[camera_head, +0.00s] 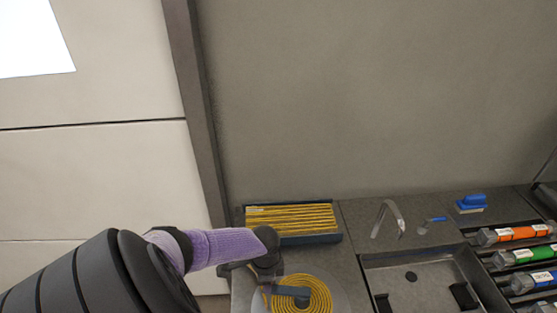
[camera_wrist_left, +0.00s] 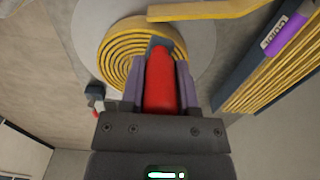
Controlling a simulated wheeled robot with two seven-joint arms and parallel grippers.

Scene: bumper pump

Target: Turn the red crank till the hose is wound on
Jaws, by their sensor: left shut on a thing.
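The red crank handle (camera_wrist_left: 161,84) is between the two fingers of my left gripper (camera_wrist_left: 163,83), which is shut on it. In the head view my left gripper (camera_head: 262,277) comes in from the left over the reel, and the arm hides the crank handle there. The yellow hose (camera_head: 314,288) lies in flat coils on a round grey disc (camera_head: 338,290). The coils also show in the left wrist view (camera_wrist_left: 115,60), with a yellow length (camera_wrist_left: 215,10) running off to the upper right. My right gripper is in neither view.
A dark tray (camera_head: 318,240) with rows of yellow strands stands behind the reel. To the right are a sink (camera_head: 420,283), a curved metal tap (camera_head: 390,215), a blue brush (camera_head: 471,202) and a rack of colored cylinders (camera_head: 525,255). A wall rises behind the counter.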

